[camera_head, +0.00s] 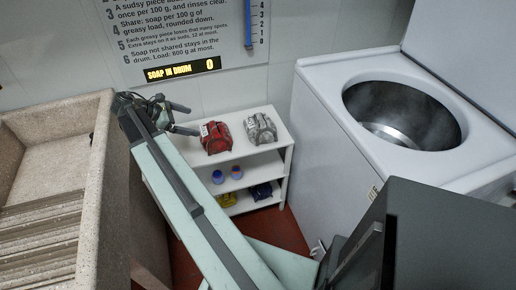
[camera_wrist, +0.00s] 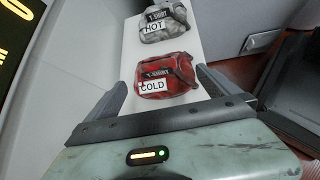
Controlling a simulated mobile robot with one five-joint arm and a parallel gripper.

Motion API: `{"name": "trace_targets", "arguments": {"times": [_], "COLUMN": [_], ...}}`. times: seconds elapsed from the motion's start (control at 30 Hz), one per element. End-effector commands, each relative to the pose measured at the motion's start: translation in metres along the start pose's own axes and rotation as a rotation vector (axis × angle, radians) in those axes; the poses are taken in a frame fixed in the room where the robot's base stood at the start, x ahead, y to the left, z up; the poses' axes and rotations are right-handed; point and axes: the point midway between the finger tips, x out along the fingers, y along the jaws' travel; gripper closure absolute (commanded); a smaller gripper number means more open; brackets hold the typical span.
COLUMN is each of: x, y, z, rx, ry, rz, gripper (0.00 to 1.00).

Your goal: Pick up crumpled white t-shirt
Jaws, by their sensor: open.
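The crumpled white t-shirt (camera_head: 261,129) looks greyish white and lies on the right of the white shelf's top. In the wrist view the white t-shirt (camera_wrist: 165,22) is at the top, with labels reading "T-SHIRT" and "HOT". A crumpled red t-shirt (camera_head: 215,137) lies to its left. In the wrist view the red t-shirt (camera_wrist: 165,78) is nearer, labelled "T-SHIRT" and "COLD", and appears between my fingers. My gripper (camera_head: 184,119) is open and empty, left of both shirts; its fingers (camera_wrist: 161,80) are spread in the wrist view.
The white shelf (camera_head: 268,160) holds two small blue-toned items (camera_head: 218,177) in the middle and yellow and navy bundles (camera_head: 260,191) below. A stone washboard sink (camera_head: 95,180) is left. An open washer (camera_head: 325,80) stands right. A wall sign (camera_head: 190,30) reads "SOAP IN DRUM 0".

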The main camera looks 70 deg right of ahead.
Motion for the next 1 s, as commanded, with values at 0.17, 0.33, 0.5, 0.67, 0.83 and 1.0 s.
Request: {"name": "trace_targets", "arguments": {"times": [0.17,0.33,0.5,0.67,0.83,1.0], "x": [0.121,0.158,0.161,0.178,0.209,0.226], "y": [0.002,-0.001,-0.002,-0.005,-0.009,-0.01], "z": [0.012,0.034,0.042,0.058,0.083,0.098], "rx": [-0.03,-0.051,-0.055,-0.054,-0.053,-0.053], "ry": [-0.136,-0.193,-0.203,-0.202,-0.202,-0.201], "rz": [-0.098,-0.146,-0.153,-0.156,-0.155,-0.153], "gripper": [0.0,0.0,0.0,0.0,0.0,0.0]}}
